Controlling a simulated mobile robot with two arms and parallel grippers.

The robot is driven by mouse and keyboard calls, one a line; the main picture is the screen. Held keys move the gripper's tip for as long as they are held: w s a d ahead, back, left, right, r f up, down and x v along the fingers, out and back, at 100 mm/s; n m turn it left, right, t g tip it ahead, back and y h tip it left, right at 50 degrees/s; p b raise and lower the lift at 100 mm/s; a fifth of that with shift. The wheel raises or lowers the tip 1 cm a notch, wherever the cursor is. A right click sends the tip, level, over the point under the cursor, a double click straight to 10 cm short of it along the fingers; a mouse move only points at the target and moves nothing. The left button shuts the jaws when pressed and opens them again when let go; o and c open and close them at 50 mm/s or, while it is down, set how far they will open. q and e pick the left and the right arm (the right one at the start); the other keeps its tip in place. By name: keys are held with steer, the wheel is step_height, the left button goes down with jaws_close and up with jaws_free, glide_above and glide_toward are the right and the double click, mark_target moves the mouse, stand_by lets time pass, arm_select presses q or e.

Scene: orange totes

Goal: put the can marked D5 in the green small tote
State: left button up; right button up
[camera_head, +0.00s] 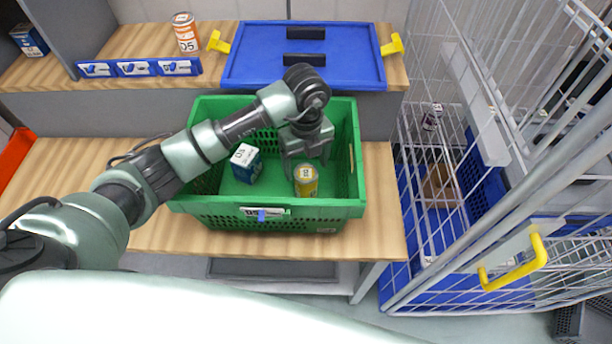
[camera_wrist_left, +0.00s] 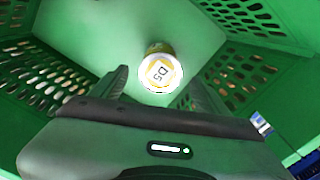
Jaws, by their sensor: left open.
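The green tote (camera_head: 339,208) stands on the wooden bench. A yellow can (camera_head: 306,185) with a white top is inside it, standing upright. In the left wrist view the can (camera_wrist_left: 160,72) shows D5 on its top, just beyond the fingertips and roughly between them. My left gripper (camera_head: 307,166) points down into the tote, open and empty. A second can (camera_head: 186,33), orange and white and also marked D5, stands on the upper shelf at the back left. My right gripper does not show.
A blue box (camera_head: 246,165) with a white top lies in the tote left of the yellow can. A blue lidded tote (camera_head: 250,70) with yellow handles sits on the shelf behind. A wire cage (camera_head: 425,240) with a yellow handle stands at the right. The tote walls surround my gripper.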

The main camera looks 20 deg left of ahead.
arm_select(q)
steer(key=shift+r, duration=2.4)
